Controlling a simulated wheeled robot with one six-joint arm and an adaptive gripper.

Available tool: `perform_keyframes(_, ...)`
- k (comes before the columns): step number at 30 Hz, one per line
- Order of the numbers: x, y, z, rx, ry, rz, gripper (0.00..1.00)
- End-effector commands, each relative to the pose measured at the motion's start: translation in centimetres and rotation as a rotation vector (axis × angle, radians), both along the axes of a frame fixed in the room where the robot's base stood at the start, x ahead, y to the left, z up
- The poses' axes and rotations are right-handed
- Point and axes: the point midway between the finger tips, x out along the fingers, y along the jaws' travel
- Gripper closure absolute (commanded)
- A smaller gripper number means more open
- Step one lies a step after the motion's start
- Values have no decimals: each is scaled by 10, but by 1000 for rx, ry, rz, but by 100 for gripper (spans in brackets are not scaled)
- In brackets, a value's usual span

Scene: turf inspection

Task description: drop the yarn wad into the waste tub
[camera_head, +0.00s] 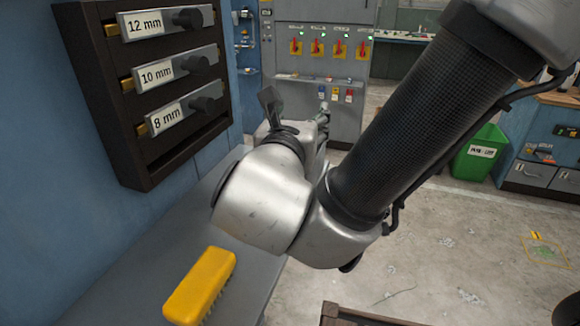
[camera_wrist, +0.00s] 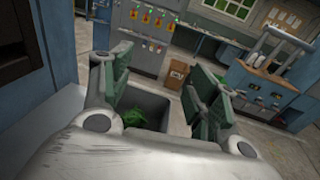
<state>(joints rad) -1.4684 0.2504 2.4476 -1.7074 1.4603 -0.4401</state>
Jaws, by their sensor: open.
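In the wrist view my gripper (camera_wrist: 157,76) is open, its two green-grey fingers spread wide apart with nothing between the tips. A grey open-topped tub (camera_wrist: 157,104) is beyond and below the fingers, partly hidden by my gripper's body. A bright green tangled wad, which looks like the yarn wad (camera_wrist: 133,118), shows within the tub's opening, low between the fingers. Its lower part is hidden, so I cannot tell exactly what it rests on. In the head view my gripper (camera_head: 323,118) is mostly hidden behind my arm, and I cannot make out the wad or grey tub.
A yellow brush (camera_head: 200,286) lies on the grey bench (camera_head: 250,270). A switch cabinet (camera_head: 318,55) stands behind. A green labelled bin (camera_head: 479,153) is at right. Open floor (camera_head: 450,240) lies at right.

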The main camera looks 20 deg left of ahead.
Motion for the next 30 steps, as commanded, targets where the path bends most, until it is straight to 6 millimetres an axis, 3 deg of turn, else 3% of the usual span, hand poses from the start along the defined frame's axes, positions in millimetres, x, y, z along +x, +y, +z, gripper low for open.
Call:
perform_keyframes(9,-71,-4,4,0,1,7,40)
perform_keyframes(15,-97,-6,5,0,1,3,40)
perform_keyframes(25,-102,-8,6,1,3,-3,40)
perform_keyframes(28,-87,-20,7,21,23,-50,40)
perform_keyframes(30,-64,-41,9,60,61,-131,40)
